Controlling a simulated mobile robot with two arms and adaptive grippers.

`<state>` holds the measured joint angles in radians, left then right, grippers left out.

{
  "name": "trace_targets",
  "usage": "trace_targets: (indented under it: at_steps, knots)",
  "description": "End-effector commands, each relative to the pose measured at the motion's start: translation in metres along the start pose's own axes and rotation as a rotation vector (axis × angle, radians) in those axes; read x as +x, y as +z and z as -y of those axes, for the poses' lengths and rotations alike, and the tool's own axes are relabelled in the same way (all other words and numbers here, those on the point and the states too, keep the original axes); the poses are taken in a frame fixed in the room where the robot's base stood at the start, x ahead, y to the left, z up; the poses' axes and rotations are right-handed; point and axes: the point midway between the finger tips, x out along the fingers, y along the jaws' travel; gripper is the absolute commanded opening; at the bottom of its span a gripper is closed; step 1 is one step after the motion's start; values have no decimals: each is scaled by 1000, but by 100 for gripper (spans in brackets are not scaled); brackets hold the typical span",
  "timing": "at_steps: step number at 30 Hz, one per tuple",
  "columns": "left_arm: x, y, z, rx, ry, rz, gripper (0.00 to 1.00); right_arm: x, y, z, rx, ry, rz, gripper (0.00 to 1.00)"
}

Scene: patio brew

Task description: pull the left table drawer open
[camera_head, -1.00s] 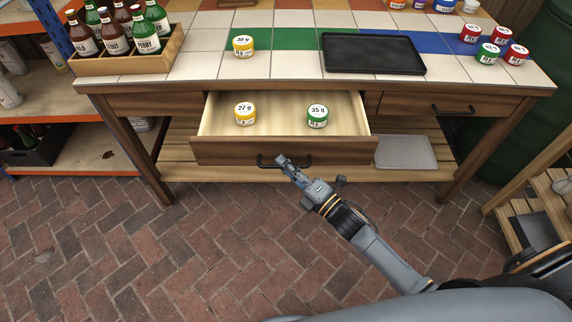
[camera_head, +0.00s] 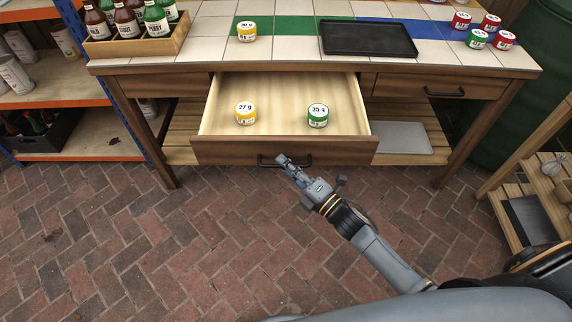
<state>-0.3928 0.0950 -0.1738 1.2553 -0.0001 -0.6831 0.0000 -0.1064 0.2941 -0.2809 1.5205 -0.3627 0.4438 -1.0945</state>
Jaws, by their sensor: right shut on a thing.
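The left table drawer (camera_head: 215,151) stands out from the table (camera_head: 440,66), with much of its pale inside showing. A yellow-lidded jar marked 27 g (camera_head: 246,113) and a green jar marked 35 g (camera_head: 318,115) stand upright in it. My right gripper (camera_head: 283,162) is shut on the black drawer handle (camera_head: 304,161) at the middle of the drawer front. The fingers partly hide the handle. My left gripper is not in view.
A second drawer with a black handle (camera_head: 444,92) is closed at right. On the tabletop are a black tray (camera_head: 366,38), a yellow-lidded jar (camera_head: 247,31), several red and green jars (camera_head: 477,39) and a wooden bottle crate (camera_head: 136,48). Brick floor (camera_head: 150,240) in front is clear.

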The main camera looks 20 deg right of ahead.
Motion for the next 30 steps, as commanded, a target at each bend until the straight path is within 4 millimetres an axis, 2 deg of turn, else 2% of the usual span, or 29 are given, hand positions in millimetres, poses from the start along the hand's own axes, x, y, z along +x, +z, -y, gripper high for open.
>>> trace_targets:
  at_steps: [1, 4, 5, 16, 20, 30]
  knots:
    - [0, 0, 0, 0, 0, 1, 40, 0, 0, 1, 0, -2, 1, 11]
    - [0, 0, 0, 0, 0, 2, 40, 0, 0, 1, 0, -2, 1, 31]
    - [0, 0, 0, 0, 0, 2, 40, 0, 0, 1, 0, -2, 1, 33]
    - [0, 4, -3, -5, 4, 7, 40, -6, 0, 1, 0, -2, 0, 33]
    - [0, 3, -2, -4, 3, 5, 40, -26, 0, 2, 0, -6, 1, 33]
    - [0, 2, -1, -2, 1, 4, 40, -96, 0, 1, 0, -5, 1, 33]
